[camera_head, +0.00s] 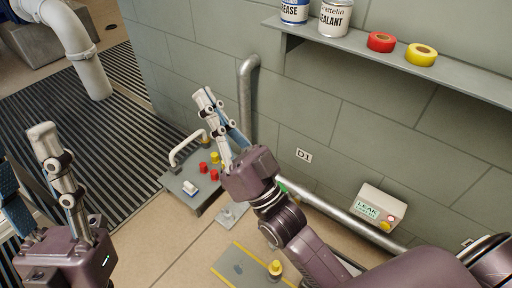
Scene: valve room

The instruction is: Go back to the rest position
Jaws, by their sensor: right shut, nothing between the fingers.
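My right gripper (205,100) is in the middle of the head view, its fingers pointing up and left. It is shut and empty, in front of the grey wall and above the panel. My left gripper (26,152) is at the lower left, its fingers pointing up. Its fingers stand apart with a gap between them, and I see nothing held there. Part of its far finger is cut off by the picture's left edge.
A low grey panel (176,184) with a white handle (186,146), red knobs (214,174) and a switch stands below my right gripper. A shelf (375,47) with cans and tape rolls is at upper right. A pipe (340,215) and leak box (378,207) line the wall.

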